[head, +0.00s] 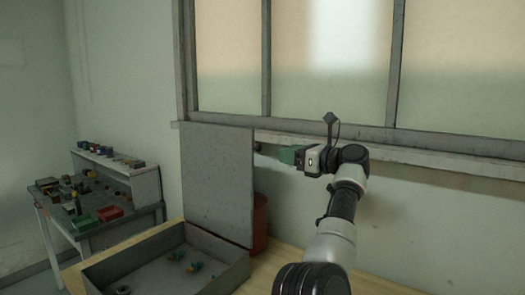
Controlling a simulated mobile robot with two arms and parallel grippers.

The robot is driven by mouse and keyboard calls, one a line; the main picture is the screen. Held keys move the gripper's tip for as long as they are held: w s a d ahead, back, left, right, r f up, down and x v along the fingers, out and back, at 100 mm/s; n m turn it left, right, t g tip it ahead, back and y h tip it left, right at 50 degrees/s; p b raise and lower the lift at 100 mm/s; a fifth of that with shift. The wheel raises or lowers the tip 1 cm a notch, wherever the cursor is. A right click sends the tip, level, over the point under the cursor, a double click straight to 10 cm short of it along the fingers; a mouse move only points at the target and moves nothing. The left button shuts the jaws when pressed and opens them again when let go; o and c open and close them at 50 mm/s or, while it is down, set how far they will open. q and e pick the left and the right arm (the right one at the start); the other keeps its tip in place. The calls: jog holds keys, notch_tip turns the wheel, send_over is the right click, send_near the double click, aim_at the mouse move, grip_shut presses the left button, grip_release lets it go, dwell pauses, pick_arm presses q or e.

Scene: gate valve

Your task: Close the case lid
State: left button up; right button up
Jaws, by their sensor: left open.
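The grey case (222,284) sits open on the wooden bench in the lower left of the head view. Its lid (216,182) stands upright at the back of the case. My left gripper (282,155) is just right of the lid's upper right edge, at about the height of its upper part. It is open and points left, with green on its finger part. I cannot tell whether it touches the lid or how far behind the edge it reaches. My right gripper is not in view.
Small teal and yellow parts (195,267) lie inside the case. A reddish-brown cylindrical container (260,222) stands behind the lid's right edge. A window sill (430,163) runs along the wall behind my gripper. A side table (90,226) with bins and small items stands far left.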

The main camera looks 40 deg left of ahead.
aim_at(260, 149)
pick_arm(q)
jog(key=a+p, duration=0.1)
jog(key=a, duration=0.2)
jog(key=a+p, duration=0.1)
jog(key=a, duration=0.2)
jog(key=s+a+p, duration=0.1)
jog(key=a, duration=0.2)
jog(key=shift+r+p, duration=0.1)
jog(key=shift+p, duration=0.25)
jog(key=shift+s+a, duration=0.15)
jog(key=shift+a, duration=0.5)
jog(key=shift+c, duration=0.4)
grip_shut()
